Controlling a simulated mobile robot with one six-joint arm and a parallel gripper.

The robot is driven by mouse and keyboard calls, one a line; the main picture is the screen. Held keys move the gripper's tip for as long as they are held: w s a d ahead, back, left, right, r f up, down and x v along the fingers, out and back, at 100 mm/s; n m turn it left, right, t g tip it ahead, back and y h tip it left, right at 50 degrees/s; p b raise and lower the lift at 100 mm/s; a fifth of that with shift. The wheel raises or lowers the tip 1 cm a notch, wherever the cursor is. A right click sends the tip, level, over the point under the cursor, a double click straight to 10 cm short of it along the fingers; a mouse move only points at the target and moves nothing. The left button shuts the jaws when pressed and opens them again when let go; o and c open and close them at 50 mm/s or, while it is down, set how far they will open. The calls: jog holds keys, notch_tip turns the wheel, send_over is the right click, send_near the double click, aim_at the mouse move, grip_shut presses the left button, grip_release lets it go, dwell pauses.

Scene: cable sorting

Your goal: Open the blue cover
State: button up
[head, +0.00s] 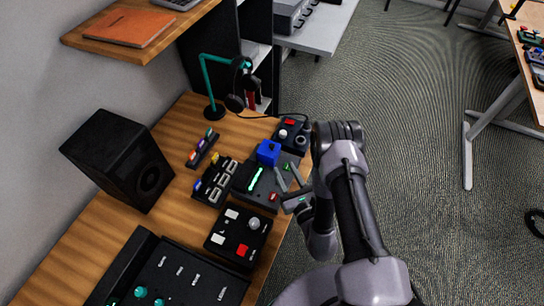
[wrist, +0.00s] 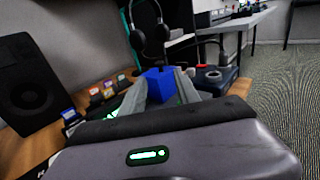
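The blue cover (head: 268,152) is a small blue box shape on a black device (head: 252,184) with a green lit strip, near the table's right edge. My gripper (head: 284,166) is on the near side of it, low over the device, with its two grey fingers apart. In the wrist view the blue cover (wrist: 160,84) shows between the open fingers (wrist: 165,78), just beyond or at their tips. I cannot tell whether the fingers touch it. The cover looks upright and closed; what lies under it is hidden.
A black box with a red button (head: 290,134) stands just behind the cover. A connector block (head: 215,182) and a button box (head: 238,234) lie left and nearer. A headphone stand (head: 213,110) is behind, a speaker (head: 118,158) at left. Open floor lies right.

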aim_at(273, 147)
jog(key=shift+a+f+b, duration=0.2)
jog(key=shift+f+b, duration=0.35)
jog(key=shift+b, duration=0.5)
jog(key=shift+w+a+r+p, duration=0.2)
jog(key=shift+w+r, duration=0.15)
jog(key=shift+w, duration=0.1)
jog(key=shift+w+a+r+p, duration=0.2)
jog(key=shift+w+r, duration=0.1)
jog(key=shift+w, duration=0.15)
jog(key=b+x, duration=0.1)
jog(key=x, duration=0.8)
jog(key=shift+w+a, duration=0.1)
jog(key=shift+w, duration=0.2)
grip_shut()
